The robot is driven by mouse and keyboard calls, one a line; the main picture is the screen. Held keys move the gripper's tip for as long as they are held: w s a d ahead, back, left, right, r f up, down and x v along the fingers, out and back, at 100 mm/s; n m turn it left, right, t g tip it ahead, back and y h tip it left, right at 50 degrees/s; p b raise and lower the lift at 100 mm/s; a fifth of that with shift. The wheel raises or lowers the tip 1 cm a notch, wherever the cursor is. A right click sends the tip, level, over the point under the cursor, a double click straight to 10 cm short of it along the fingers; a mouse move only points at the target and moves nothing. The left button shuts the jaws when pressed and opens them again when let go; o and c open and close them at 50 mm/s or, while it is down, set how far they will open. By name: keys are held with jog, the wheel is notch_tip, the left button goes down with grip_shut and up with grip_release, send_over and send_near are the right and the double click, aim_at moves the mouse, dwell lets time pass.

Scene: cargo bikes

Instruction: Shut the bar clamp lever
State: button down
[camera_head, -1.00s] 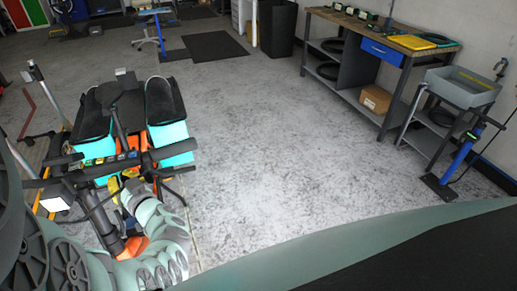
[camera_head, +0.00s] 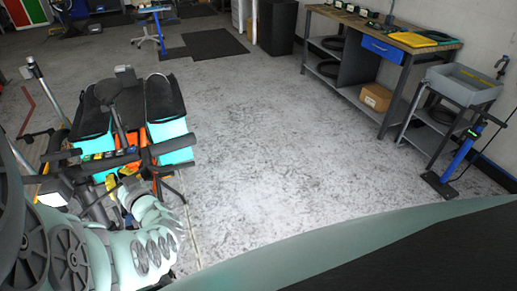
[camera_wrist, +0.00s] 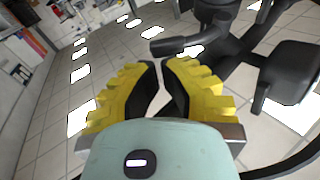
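The cargo bike (camera_head: 115,125) stands at the left in the head view, with black handlebars (camera_head: 105,160) across its near side. My gripper (camera_head: 113,183) is at the handlebars, seen small with yellow fingers. In the wrist view, my gripper (camera_wrist: 162,64) has its yellow fingers leaning together, tips almost meeting, with nothing seen between them. A rounded black bar (camera_wrist: 180,44) lies just beyond the fingertips, and it looks apart from them. More black bike parts (camera_wrist: 292,72) show at the right. I cannot tell which black part is the bar clamp lever; my arm hides part of the handlebar area.
Two cargo bags with turquoise sides (camera_head: 172,142) sit on the bike. A workbench (camera_head: 395,40) with a blue drawer and a grey sink stand (camera_head: 462,88) stand at the right. A blue stand (camera_head: 460,157) is near them. The middle floor (camera_head: 270,150) is clear.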

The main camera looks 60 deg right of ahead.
jog(key=shift+w+d+f+n+t+y+b, duration=0.15)
jog(key=shift+w+n+y+b, duration=0.15)
jog(key=shift+y+b, duration=0.5)
jog(key=shift+w+d+f+n+t+y+b, duration=0.15)
jog(key=shift+w+n+y+b, duration=0.15)
jog(key=shift+y+b, duration=0.5)
dwell(1.1)
jog(key=shift+b, duration=0.35)
